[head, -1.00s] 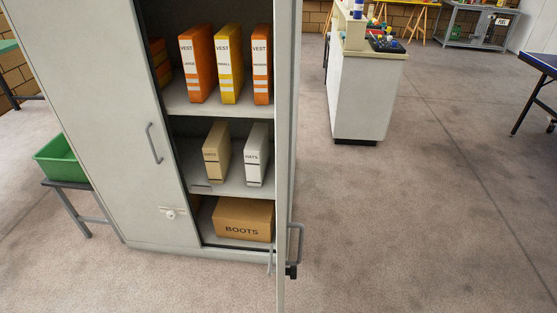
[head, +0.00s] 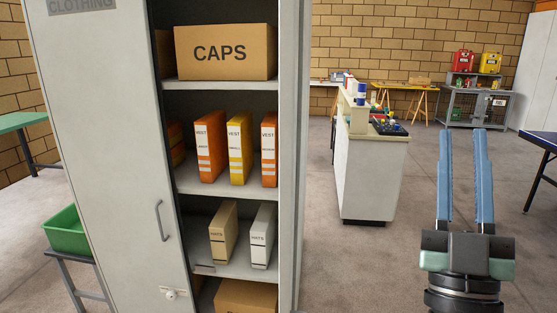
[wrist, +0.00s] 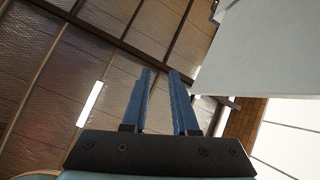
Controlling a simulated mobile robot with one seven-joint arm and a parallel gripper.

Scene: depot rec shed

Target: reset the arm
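My gripper (head: 466,178) shows at the right of the head view, with its two blue fingers pointing up. The fingers are apart with a gap between them, and nothing is held. It also shows in the wrist view (wrist: 158,98), open and empty, with the shed ceiling (wrist: 60,60) behind it. My gripper is to the right of the open clothing cabinet (head: 110,150), apart from it in the head view.
The cabinet holds a CAPS box (head: 225,53), several vest binders (head: 210,147) and hats boxes (head: 262,237). A green bin (head: 68,233) stands at the left. A white counter (head: 370,178) and a blue table (head: 541,139) stand beyond. Floor between them is clear.

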